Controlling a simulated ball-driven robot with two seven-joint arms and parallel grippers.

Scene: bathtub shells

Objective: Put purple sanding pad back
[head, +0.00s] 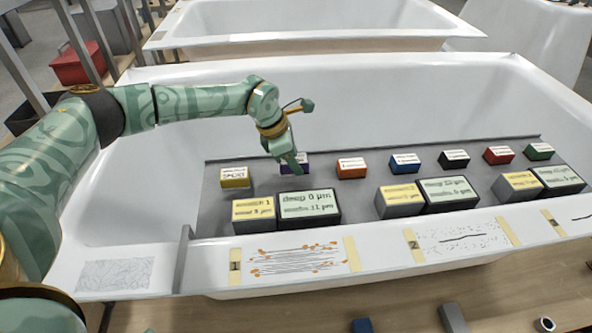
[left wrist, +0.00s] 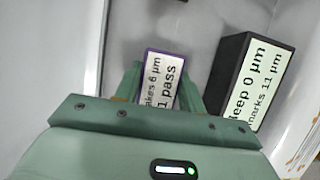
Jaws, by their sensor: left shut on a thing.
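The purple sanding pad (head: 303,170) is a small block with a white printed label on top. It is in the back row on the grey tray (head: 212,205) inside the bathtub shell. My left gripper (head: 291,163) reaches down over it and partly hides it. In the left wrist view the purple pad (left wrist: 161,80) sits between the two green fingers (left wrist: 160,95), and the gripper is shut on it. I cannot tell whether the pad touches the tray. My right gripper is not in view.
A yellow pad (head: 235,178) stands left of the purple one, an orange-red pad (head: 351,168) right of it. A black labelled block (head: 310,208) stands in front, also close in the left wrist view (left wrist: 228,85). More pads and blocks line the tray to the right.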

